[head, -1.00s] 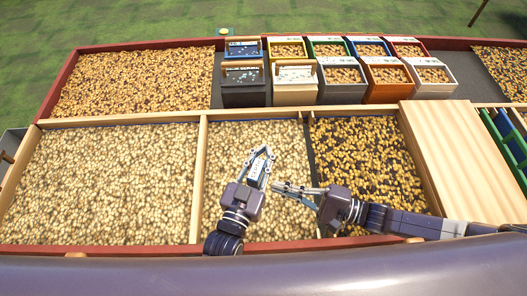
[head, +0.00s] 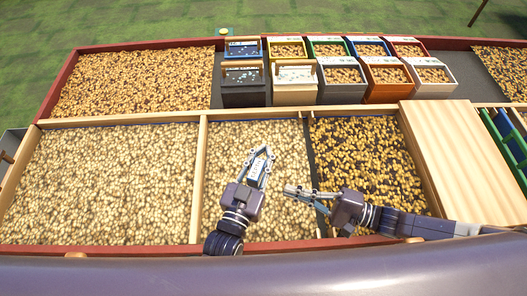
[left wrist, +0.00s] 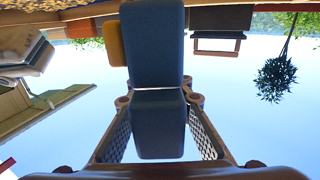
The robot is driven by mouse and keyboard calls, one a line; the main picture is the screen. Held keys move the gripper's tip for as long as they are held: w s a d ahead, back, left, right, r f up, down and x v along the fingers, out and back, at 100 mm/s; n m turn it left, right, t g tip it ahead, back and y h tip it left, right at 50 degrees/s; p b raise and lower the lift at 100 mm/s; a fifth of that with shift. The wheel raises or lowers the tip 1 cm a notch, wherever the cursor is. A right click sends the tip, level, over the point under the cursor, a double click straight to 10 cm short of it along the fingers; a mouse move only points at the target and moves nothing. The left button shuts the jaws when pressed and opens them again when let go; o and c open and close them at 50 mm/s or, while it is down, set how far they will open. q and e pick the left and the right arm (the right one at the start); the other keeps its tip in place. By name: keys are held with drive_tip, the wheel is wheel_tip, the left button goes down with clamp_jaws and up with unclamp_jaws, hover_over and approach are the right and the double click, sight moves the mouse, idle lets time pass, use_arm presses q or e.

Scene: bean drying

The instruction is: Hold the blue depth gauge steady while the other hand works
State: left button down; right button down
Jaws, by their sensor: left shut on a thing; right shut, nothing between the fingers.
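The blue depth gauge (left wrist: 153,45) fills the middle of the left wrist view as a blue block between the two fingers. In the head view only its pale, marked face (head: 257,172) shows between the fingers. My left gripper (head: 261,158) is shut on the gauge, over the middle bed of pale beans (head: 225,140). My right gripper (head: 287,190) is shut and empty, a little to the right of and lower than the left one. Its fingers point left and are apart from the gauge. Whether the gauge's lower end touches the beans is hidden.
Wooden dividers (head: 198,180) separate the bean beds. A bed of darker, mixed beans (head: 365,150) lies to the right, beside a bare wooden board (head: 465,150). Several small bins (head: 244,97) stand behind. A green rack (head: 512,145) is at the far right.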

sight(252, 182)
idle(0.9)
use_arm(q)
drive_tip(key=c, duration=1.7)
unclamp_jaws()
drive_tip(key=shift+o, duration=0.2)
drive_tip(key=v, duration=1.2)
